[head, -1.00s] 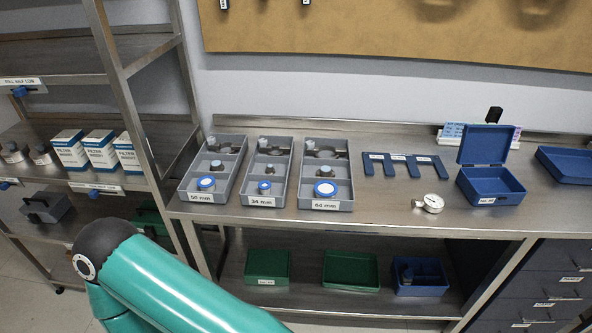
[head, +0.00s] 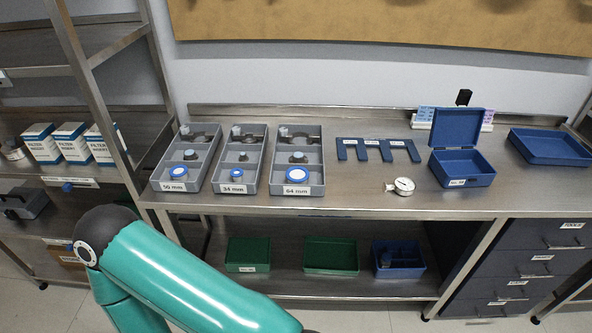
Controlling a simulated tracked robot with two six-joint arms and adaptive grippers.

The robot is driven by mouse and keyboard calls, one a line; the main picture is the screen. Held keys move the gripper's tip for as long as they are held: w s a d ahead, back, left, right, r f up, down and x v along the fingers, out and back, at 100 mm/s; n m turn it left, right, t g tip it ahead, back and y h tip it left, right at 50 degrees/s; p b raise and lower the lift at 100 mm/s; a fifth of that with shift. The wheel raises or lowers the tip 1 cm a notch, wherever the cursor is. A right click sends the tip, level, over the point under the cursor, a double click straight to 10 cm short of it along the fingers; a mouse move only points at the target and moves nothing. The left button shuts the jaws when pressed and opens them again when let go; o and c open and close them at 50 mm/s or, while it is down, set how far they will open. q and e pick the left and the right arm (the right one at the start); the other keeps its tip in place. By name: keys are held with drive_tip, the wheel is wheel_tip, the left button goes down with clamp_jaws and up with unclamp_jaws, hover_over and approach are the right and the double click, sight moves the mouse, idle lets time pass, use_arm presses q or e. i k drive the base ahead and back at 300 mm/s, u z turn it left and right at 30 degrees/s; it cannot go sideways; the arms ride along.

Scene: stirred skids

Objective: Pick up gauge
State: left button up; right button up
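The gauge (head: 402,186) is a small round dial with a white face and a metal body. It lies on the steel bench top near the front edge, in front of the blue slotted rack and left of the open blue box. Nothing touches it. My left arm crosses the lower left of the head view, below and in front of the bench; its gripper is out of the picture. My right gripper is not in view.
Three grey trays (head: 319,177) with parts stand left of the gauge. A blue slotted rack (head: 378,143) lies behind it. An open blue box (head: 462,168) and a blue tray (head: 548,147) are to the right. Shelving (head: 150,90) stands at left. Bench around the gauge is clear.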

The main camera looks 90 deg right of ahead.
sight(405, 186)
drive_tip(key=z, duration=0.05)
drive_tip(key=k, duration=2.35)
drive_tip(key=z, duration=1.3)
drive_tip(key=i, duration=1)
drive_tip(key=u, duration=0.05)
